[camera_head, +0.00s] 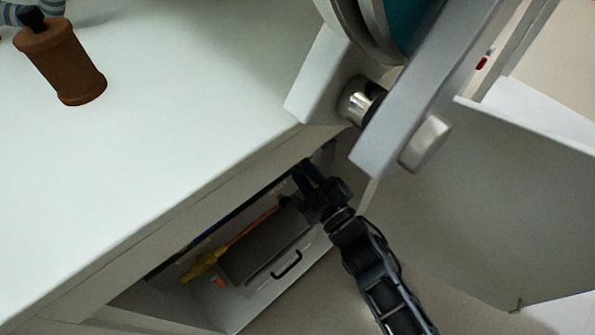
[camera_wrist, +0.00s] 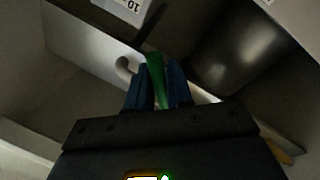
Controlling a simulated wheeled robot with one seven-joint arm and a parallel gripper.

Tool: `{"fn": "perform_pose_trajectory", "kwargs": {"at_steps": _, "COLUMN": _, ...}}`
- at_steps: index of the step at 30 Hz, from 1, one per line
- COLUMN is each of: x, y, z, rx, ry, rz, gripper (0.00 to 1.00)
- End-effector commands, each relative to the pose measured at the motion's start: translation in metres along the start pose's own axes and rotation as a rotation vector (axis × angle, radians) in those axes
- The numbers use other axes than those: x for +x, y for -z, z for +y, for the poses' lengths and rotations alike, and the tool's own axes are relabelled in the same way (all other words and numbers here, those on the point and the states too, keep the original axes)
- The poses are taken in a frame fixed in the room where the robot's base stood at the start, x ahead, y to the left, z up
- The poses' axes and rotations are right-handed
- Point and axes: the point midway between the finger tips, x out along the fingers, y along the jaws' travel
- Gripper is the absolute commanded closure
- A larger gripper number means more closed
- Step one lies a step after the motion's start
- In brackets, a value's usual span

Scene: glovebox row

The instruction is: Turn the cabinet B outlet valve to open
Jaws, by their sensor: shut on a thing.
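My gripper (camera_head: 305,175) reaches into the open compartment below the white worktop in the head view. In the wrist view its two blue fingers (camera_wrist: 157,92) are shut on a narrow green handle (camera_wrist: 155,66), which stands up between them. The green handle looks like the valve's lever. The valve body and pipe are mostly hidden behind the fingers, and I cannot read the valve's position or a cabinet letter. In the head view the handle is hidden by my gripper and the cabinet edge.
A grey box with a black handle (camera_head: 287,265) and a yellow-orange item (camera_head: 205,262) lie in the compartment. An open door panel (camera_head: 490,205) stands on the right. A dark cylinder (camera_wrist: 232,52) and a metal plate (camera_wrist: 90,45) flank the fingers. A brown cylinder (camera_head: 62,62) lies on the worktop.

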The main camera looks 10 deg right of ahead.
Motion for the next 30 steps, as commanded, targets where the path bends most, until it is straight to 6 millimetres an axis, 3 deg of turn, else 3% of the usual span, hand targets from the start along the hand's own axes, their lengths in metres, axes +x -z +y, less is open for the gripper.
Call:
{"fn": "perform_pose_trajectory", "kwargs": {"at_steps": 12, "x": 0.002, "y": 0.001, "z": 0.012, "rx": -0.207, "ry": 0.001, "rz": 0.041, "gripper": 1.0}}
{"fn": "perform_pose_trajectory", "kwargs": {"at_steps": 30, "x": 0.003, "y": 0.002, "z": 0.014, "rx": -0.241, "ry": 0.001, "rz": 0.048, "gripper": 1.0}}
